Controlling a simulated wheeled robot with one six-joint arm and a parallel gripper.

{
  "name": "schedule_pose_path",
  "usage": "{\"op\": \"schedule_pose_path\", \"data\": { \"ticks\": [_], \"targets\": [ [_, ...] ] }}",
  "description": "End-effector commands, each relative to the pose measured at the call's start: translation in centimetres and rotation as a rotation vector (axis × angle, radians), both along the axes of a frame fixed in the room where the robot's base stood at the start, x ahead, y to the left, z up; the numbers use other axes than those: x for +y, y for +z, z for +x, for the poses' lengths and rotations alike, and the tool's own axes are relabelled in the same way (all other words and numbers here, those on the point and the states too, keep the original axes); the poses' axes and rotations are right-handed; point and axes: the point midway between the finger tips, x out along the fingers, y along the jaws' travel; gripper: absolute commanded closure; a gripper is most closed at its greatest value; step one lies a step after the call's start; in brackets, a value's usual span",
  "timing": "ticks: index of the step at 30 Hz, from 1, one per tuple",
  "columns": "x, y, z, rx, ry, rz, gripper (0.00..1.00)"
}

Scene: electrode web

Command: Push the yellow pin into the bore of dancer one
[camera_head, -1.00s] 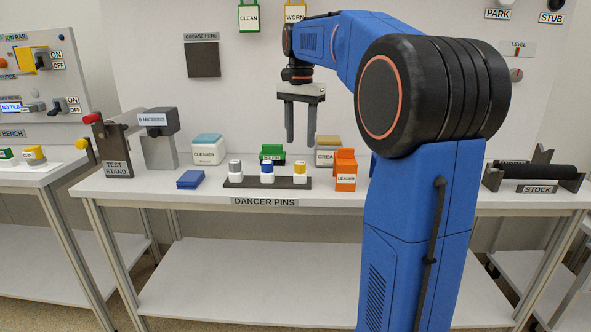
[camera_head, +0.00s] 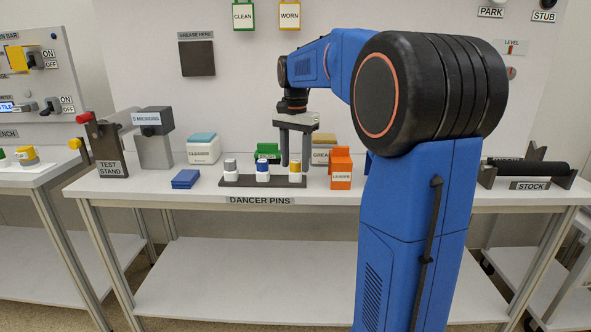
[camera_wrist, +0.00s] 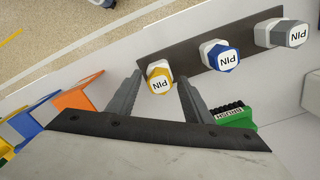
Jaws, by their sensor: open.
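The yellow pin (camera_head: 295,173) stands upright at the right end of the dark pin rack (camera_head: 225,181), labelled DANCER PINS, on the bench. Its yellow hexagonal head with a white PIN label shows in the wrist view (camera_wrist: 159,76). A blue pin (camera_head: 263,172) and a grey pin (camera_head: 230,170) stand to its left in the rack. My gripper (camera_head: 294,168) is open and points down at the yellow pin. In the wrist view its two fingers (camera_wrist: 155,90) stand on either side of the yellow head, with gaps visible. Dancer one and its bore are not in view.
An orange LEADER block (camera_head: 341,169) stands close right of the rack. A green brush (camera_head: 267,151) and a yellow-lidded grease tub (camera_head: 323,149) stand behind. Blue pads (camera_head: 186,179) lie to the left. The bench front is clear.

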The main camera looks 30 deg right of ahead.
Motion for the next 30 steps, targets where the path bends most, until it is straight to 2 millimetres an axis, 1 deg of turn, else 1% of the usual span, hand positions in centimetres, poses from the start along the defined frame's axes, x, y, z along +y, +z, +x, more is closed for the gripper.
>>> {"op": "schedule_pose_path", "data": {
  "ticks": [5, 6, 8, 9, 10, 11, 30],
  "targets": [
    [0.0, 0.01, 0.0, 0.0, 0.0, 0.0, 0.54],
    [0.0, 0.01, 0.0, 0.0, 0.0, 0.0, 0.63],
    [0.0, 0.01, 0.0, 0.0, 0.0, 0.0, 0.78],
    [0.0, 0.02, 0.0, 0.0, 0.0, 0.0, 0.87],
    [0.0, 0.02, 0.0, 0.0, 0.0, 0.0, 0.94],
    [0.0, 0.02, 0.0, 0.0, 0.0, 0.0, 0.97],
    [0.0, 0.59, 0.0, 0.0, 0.0, 0.0, 0.97]
  ]
}}
